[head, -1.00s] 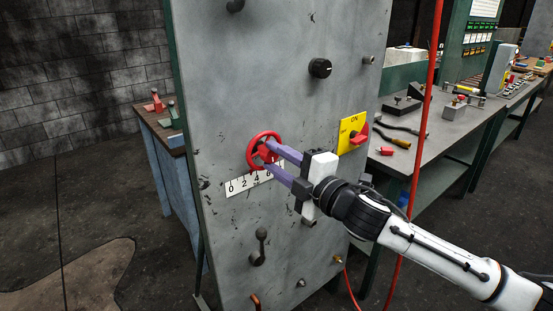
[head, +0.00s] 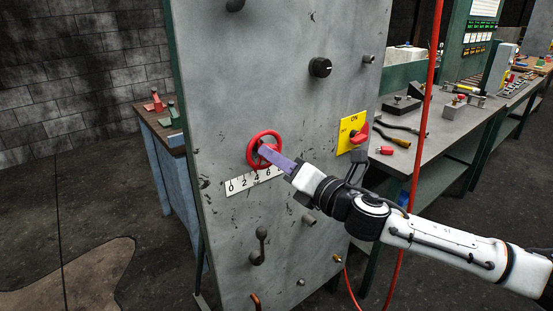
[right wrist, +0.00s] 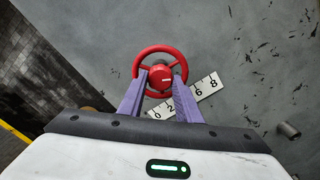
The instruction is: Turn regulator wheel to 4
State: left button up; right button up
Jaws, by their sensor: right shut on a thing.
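The red regulator wheel (head: 276,136) is mounted on the grey panel, above a white number scale (head: 243,185). The scale (right wrist: 207,87) also shows there, partly covered by a finger. I cannot make out a pointer on the wheel. My left gripper is not in view.
A black knob (head: 320,68) and a yellow ON plate (head: 349,128) with a red switch (head: 360,135) are on the same panel. A grey lever (head: 260,240) is below the scale. A red hose (head: 418,150) runs down at the right.

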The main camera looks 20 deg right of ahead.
jog(key=n, duration=0.5)
jog(key=shift+n, duration=0.3)
dwell(0.4)
jog(key=o, duration=1)
jog(key=shift+o, duration=0.2)
jog(key=b+v, duration=0.2)
jog(key=v, duration=0.8)
jog(key=shift+s, duration=0.15)
